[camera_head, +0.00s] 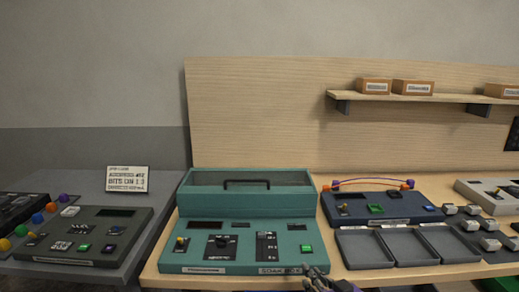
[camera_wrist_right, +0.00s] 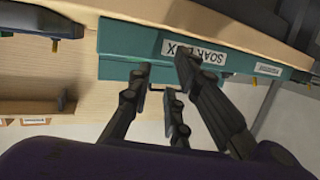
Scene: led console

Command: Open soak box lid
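The soak box is a teal console (camera_head: 190,228) on the wooden bench, with a "SOAK BOX" label on its front edge. Its lid (camera_head: 205,186) is at the back, looks closed, and carries a dark bar handle (camera_head: 247,183). My right gripper (camera_head: 318,275) is at the bottom of the head view, by the console's front right corner, well short of the handle. In the right wrist view the picture is turned over; the dark fingers (camera_wrist_right: 160,80) are spread with nothing held, close to the label (camera_wrist_right: 195,50). My left gripper is not in view.
A blue console (camera_head: 360,203) and grey trays (camera_head: 362,247) stand to the right. A dark grey console (camera_head: 85,240) with colored knobs and a small sign (camera_head: 127,179) are at the left. A shelf (camera_head: 440,99) with boxes hangs above. The space above the lid is clear.

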